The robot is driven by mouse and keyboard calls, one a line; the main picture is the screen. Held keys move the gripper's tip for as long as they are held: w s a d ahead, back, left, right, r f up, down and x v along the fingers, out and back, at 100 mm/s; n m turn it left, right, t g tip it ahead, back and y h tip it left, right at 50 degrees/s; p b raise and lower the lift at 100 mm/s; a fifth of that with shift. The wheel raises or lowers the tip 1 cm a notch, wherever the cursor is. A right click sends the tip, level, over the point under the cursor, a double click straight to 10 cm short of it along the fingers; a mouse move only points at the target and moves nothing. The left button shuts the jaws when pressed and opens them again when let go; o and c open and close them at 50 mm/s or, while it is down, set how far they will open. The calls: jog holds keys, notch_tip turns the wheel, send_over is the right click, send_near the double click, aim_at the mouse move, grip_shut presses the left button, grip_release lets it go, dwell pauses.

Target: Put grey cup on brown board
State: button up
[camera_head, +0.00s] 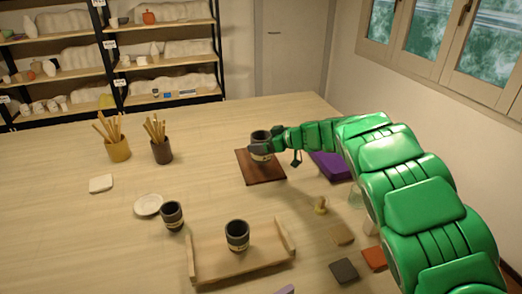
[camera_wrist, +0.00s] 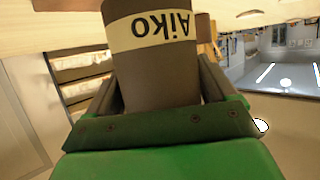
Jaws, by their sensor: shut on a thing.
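The grey cup (camera_head: 261,137) is dark with a pale band and is upright over the brown board (camera_head: 262,174) in the head view. I cannot tell whether its base touches the board. My gripper (camera_head: 262,148) is shut around the cup from the right side. In the wrist view the cup (camera_wrist: 155,75) fills the space between the fingers of my gripper (camera_wrist: 160,92), and its band reads "Aiko" upside down. The cup's lower part is partly hidden by the fingers in the head view.
Two similar dark cups stand nearer: one (camera_head: 172,216) beside a white saucer (camera_head: 148,205), one (camera_head: 237,236) in a wooden tray (camera_head: 215,274). A purple object (camera_head: 330,165) lies right of the board. Two tool pots (camera_head: 118,150) (camera_head: 162,152) stand left.

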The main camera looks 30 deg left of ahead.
jog(key=shift+w+a+f, duration=0.15)
jog(key=shift+f, duration=1.55)
jog(key=shift+f, duration=0.1)
jog(key=o, duration=1)
jog(key=shift+o, duration=0.2)
jog(key=v, duration=1.2)
